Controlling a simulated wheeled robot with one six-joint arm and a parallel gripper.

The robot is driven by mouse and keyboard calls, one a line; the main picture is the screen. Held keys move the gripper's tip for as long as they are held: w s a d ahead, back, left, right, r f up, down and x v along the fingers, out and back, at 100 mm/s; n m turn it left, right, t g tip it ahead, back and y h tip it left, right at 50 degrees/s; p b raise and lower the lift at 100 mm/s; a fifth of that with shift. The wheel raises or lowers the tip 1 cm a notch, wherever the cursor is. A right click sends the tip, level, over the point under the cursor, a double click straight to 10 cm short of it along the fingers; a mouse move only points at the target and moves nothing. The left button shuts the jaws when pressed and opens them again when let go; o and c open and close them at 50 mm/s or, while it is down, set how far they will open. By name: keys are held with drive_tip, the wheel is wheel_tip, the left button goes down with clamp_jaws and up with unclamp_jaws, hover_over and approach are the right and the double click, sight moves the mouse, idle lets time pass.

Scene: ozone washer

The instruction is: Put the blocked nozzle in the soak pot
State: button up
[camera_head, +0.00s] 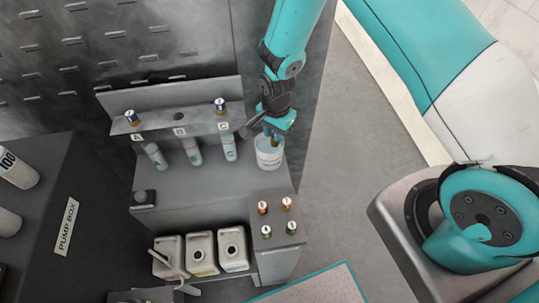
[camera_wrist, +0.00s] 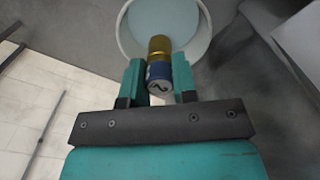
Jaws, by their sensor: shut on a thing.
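My gripper (camera_head: 277,127) is shut on a nozzle, above the white soak pot (camera_head: 270,160) at the right end of the grey bench. In the wrist view, the nozzle (camera_wrist: 159,72) has a gold end and a blue band with a dark mark, and sits between the two teal fingers (camera_wrist: 158,65). Its gold end overlaps the near rim of the pot (camera_wrist: 201,42), whose pale inside shows behind it. How far the nozzle reaches into the pot cannot be told. Only a small brownish bit of it shows in the head view.
A rack (camera_head: 200,128) marked A, B, C holds gold-and-blue nozzles at A (camera_head: 132,118) and C (camera_head: 220,106); B is empty. Labelled tubes (camera_head: 192,151) hang below. Several small coloured fittings (camera_head: 287,203) and white jugs (camera_head: 201,254) stand in front.

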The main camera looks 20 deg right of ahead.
drive_tip(key=o, duration=1)
wheel_tip(320, 180, up, 18)
drive_tip(key=b, duration=0.2)
drive_tip(key=shift+f+b, duration=0.25)
drive_tip(key=shift+b, duration=0.15)
drive_tip(key=s+a+r+n+y, duration=0.1)
drive_tip(key=s+r+n, duration=0.3)
drive_tip(key=s+n, duration=0.2)
drive_tip(key=s+a+r+n+y, duration=0.1)
drive_tip(key=s+a+r+n, duration=0.1)
drive_tip(key=s+r+n, duration=0.3)
drive_tip(key=s+a+r+n+y, duration=0.1)
drive_tip(key=s+r+n+y, duration=0.1)
drive_tip(key=s+r+n, duration=0.2)
drive_tip(key=shift+s+a+r+n, duration=0.1)
drive_tip(key=shift+s+n, duration=0.45)
drive_tip(key=shift+s, duration=0.8)
drive_tip(key=shift+s+a+r+n, duration=0.15)
drive_tip(key=shift+s+n, duration=0.45)
drive_tip(key=shift+s, duration=0.8)
drive_tip(key=shift+s+a+n, duration=0.1)
drive_tip(key=shift+s+n, duration=0.45)
drive_tip(key=shift+s, duration=0.8)
